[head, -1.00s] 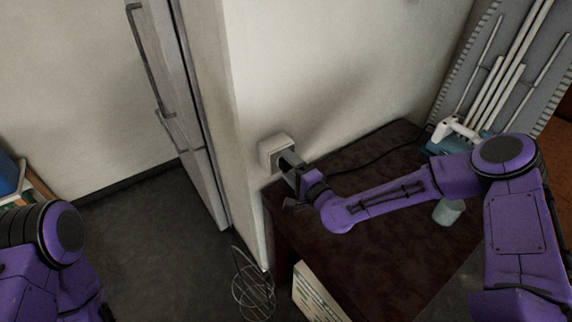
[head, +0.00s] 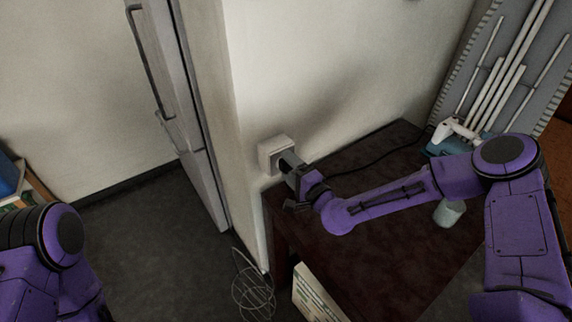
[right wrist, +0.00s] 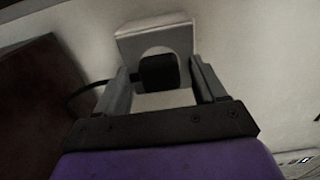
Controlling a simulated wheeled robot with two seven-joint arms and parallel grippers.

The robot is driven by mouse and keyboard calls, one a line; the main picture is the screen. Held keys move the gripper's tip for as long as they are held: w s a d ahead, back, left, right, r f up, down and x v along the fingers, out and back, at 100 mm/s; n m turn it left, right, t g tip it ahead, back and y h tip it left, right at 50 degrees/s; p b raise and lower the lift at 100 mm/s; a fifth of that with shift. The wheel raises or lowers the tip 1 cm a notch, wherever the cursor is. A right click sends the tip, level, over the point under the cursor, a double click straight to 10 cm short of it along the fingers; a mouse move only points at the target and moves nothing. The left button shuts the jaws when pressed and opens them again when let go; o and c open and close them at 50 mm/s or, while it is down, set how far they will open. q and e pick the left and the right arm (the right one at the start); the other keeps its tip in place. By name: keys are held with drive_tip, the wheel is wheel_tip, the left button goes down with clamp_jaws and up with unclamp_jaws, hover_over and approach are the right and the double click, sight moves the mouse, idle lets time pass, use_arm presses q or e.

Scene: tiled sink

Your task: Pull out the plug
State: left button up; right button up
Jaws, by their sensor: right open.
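The plug (right wrist: 158,72) is a dark block in the white wall socket (right wrist: 160,38), seen in the right wrist view. A dark cord runs from the plug to the left there. In the head view the socket (head: 272,150) sits on the wall above the table's left end, and my gripper hides most of the plug. My right gripper (right wrist: 160,88) is open, with its two grey fingers on either side of the plug and gaps between them and it. In the head view the right gripper (head: 287,163) reaches to the socket. My left gripper is out of view; only its arm shows.
A dark table (head: 400,255) stands against the wall under my right arm. A white spray bottle (head: 455,132) and a pale cup (head: 449,212) are on its right side. A fridge (head: 185,110) is at the left.

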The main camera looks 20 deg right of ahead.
idle(0.3)
clamp_jaws()
drive_tip(key=v, duration=0.6)
drive_tip(key=shift+p, duration=0.3)
idle(0.7)
idle(0.4)
drive_tip(key=s+d+r+m+t+h, duration=0.1)
drive_tip(key=s+m+h, duration=0.3)
drive_tip(key=s+h, duration=0.2)
drive_tip(key=shift+s+d+r, duration=0.15)
drive_tip(key=shift+s+r, duration=0.15)
drive_tip(key=shift+s, duration=0.05)
idle(0.4)
